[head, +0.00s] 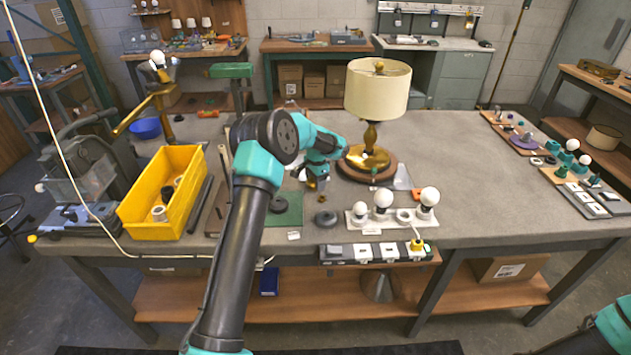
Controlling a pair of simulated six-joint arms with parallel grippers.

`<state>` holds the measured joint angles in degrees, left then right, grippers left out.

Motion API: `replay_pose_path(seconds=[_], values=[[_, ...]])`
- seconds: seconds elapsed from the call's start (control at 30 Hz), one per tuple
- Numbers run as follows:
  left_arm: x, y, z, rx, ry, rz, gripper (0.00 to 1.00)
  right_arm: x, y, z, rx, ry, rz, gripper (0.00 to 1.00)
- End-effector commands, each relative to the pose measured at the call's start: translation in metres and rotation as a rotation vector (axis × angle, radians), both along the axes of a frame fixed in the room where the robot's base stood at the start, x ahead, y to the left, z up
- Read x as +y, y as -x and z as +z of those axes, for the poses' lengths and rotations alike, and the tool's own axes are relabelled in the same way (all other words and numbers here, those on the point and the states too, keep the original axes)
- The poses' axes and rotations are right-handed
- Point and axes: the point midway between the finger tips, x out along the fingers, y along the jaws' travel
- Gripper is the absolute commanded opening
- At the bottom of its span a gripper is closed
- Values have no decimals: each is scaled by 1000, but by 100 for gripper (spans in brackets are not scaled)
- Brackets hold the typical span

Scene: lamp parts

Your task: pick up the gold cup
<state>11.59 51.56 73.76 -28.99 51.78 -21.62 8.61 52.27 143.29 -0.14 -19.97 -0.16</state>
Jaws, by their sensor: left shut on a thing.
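My left gripper (317,183) reaches over the middle of the workbench, left of the lamp. It is shut on a small gold piece, apparently the gold cup (322,186), mostly hidden by the fingers. Another small brass-coloured part (309,197) lies just below the fingertips. I cannot tell whether the held piece touches the bench. The lamp (370,137) has a cream shade and a gold body on a round wooden base. My right gripper is out of the picture; only part of my right arm shows at the lower right.
A white strip with bulbs (373,220) stands at the front edge, above a power strip (375,252). A green mat (287,211) lies left of the gripper. A yellow bin (190,208) stands farther left.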

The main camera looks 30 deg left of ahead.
Motion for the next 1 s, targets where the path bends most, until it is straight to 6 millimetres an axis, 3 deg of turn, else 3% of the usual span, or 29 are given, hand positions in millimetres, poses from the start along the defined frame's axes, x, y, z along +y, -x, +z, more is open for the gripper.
replay_pose_path(seconds=[0.23, 0.47, 0.77, 1.0], values=[[0, 0, 12, -1, 0, 0, 39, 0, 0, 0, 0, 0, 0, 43], [0, -1, 39, -2, 0, 1, 39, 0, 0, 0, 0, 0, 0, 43], [-18, 30, 39, 1, 0, -1, 39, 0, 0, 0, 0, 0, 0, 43], [-42, 68, 44, 0, 0, -3, 39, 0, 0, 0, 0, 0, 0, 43]])
